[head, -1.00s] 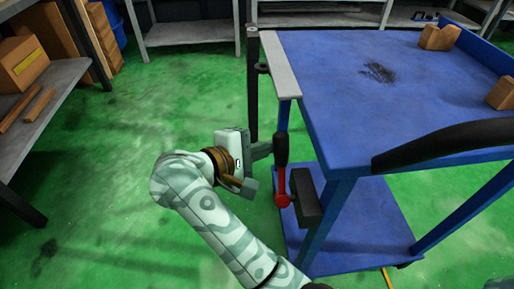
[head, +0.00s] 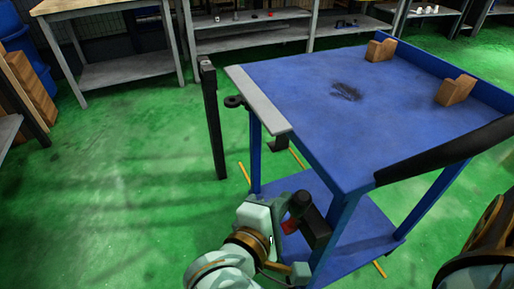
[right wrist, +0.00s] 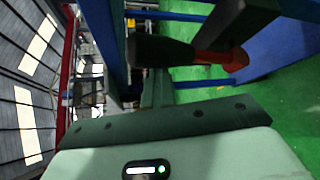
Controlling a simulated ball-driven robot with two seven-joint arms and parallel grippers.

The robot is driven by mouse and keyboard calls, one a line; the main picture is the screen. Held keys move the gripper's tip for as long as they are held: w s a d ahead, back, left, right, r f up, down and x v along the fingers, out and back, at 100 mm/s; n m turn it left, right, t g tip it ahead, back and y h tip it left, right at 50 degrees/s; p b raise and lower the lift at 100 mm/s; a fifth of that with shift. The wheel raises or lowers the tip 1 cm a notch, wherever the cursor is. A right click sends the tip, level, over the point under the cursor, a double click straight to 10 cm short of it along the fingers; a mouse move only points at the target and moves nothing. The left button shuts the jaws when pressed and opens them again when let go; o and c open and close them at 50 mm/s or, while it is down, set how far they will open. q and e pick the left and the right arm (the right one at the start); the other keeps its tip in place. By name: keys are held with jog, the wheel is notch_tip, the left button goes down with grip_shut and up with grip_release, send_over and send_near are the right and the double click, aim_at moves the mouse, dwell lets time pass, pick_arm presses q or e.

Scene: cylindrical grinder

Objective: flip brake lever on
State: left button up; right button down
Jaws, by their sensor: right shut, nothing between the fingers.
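The brake lever has a red hub (head: 291,225) beside a black block on the near leg of the blue cart (head: 300,85). In the right wrist view, its black handle (right wrist: 165,50) extends from the red hub, pointing toward the ceiling side of that tilted picture. My right gripper (head: 288,202) is shut and empty, right beside the lever, and partly hides it in the head view. In the right wrist view the gripper's fingers (right wrist: 158,92) lie close to the handle; I cannot tell whether they touch it. My left gripper is not in view.
A black post (head: 213,120) stands left of the cart. A black push handle (head: 450,150) runs along the cart's near edge. Two wooden blocks (head: 380,50) sit on the cart top. Shelves stand behind; the green floor at left is clear.

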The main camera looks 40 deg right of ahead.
aim_at(299, 215)
jog(key=shift+s+a+f, duration=0.1)
jog(key=shift+s+a, duration=0.05)
jog(key=shift+s, duration=0.35)
jog(key=shift+s+a+f, duration=0.1)
jog(key=shift+s, duration=0.35)
jog(key=shift+s+a+f, duration=0.15)
jog(key=shift+s, duration=0.35)
jog(key=shift+s+a+f, duration=0.15)
jog(key=shift+s, duration=0.35)
jog(key=shift+s+f, duration=0.15)
jog(key=shift+f, duration=0.1)
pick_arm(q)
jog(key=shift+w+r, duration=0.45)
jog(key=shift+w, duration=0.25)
pick_arm(e)
jog(key=shift+a, duration=0.1)
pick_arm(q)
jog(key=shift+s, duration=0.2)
pick_arm(e)
jog(key=shift+f, duration=0.1)
